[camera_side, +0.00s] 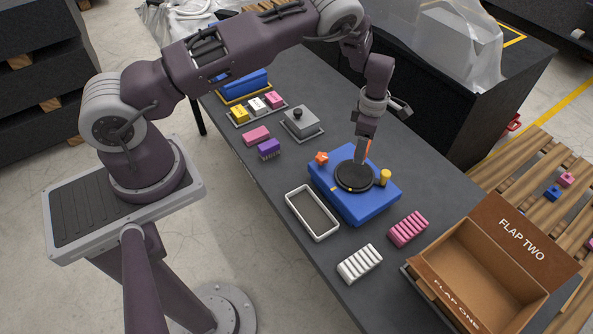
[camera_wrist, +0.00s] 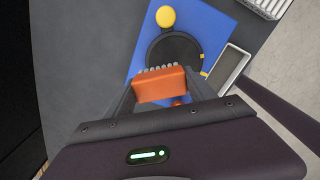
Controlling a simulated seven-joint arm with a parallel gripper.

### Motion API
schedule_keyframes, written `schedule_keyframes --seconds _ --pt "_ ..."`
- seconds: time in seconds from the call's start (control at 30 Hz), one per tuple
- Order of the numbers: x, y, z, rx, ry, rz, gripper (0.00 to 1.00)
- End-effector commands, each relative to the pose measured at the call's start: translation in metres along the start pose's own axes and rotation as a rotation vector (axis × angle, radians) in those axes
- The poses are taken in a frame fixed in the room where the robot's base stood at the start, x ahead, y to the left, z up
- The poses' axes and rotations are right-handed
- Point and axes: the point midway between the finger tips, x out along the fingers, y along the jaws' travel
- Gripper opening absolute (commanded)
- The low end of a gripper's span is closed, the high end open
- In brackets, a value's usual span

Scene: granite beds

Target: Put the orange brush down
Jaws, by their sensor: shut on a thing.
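My gripper (camera_side: 362,150) is shut on the orange brush (camera_wrist: 160,86). In the wrist view the brush lies across between the fingers, with a row of pale bristles along its far edge. In the side view only a thin orange strip of the brush (camera_side: 368,147) shows beside the fingers. The gripper is over the black round disc (camera_side: 354,177) on the blue block (camera_side: 368,208). I cannot tell whether the brush touches the disc. The disc also shows beyond the brush in the wrist view (camera_wrist: 178,50).
The blue block carries an orange knob (camera_side: 321,157) and a yellow peg (camera_side: 384,177). An empty white-rimmed tray (camera_side: 291,203), a white ribbed block (camera_side: 360,264) and a pink ribbed block (camera_side: 408,229) lie close by. An open cardboard box (camera_side: 490,262) stands at the right. Bare table lies behind the block.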

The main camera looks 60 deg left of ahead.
Motion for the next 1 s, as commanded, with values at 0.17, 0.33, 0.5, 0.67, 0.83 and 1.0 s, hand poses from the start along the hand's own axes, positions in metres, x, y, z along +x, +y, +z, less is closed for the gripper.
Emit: schedule_keyframes --seconds 0.17,0.33,0.5,0.67,0.83,1.0 --pt "-0.021 0.003 -0.010 -0.037 0.002 -0.001 0.19" --pt "-0.017 0.010 -0.042 -0.188 0.001 -0.002 0.19" --pt "-0.014 0.012 -0.088 -0.392 0.001 -0.002 0.19" --pt "-0.013 0.002 -0.142 -0.625 0.001 -0.003 0.19" --pt "-0.017 -0.018 -0.191 -0.827 0.000 -0.003 0.19" --pt "-0.021 -0.035 -0.218 -0.936 0.000 0.000 0.19"
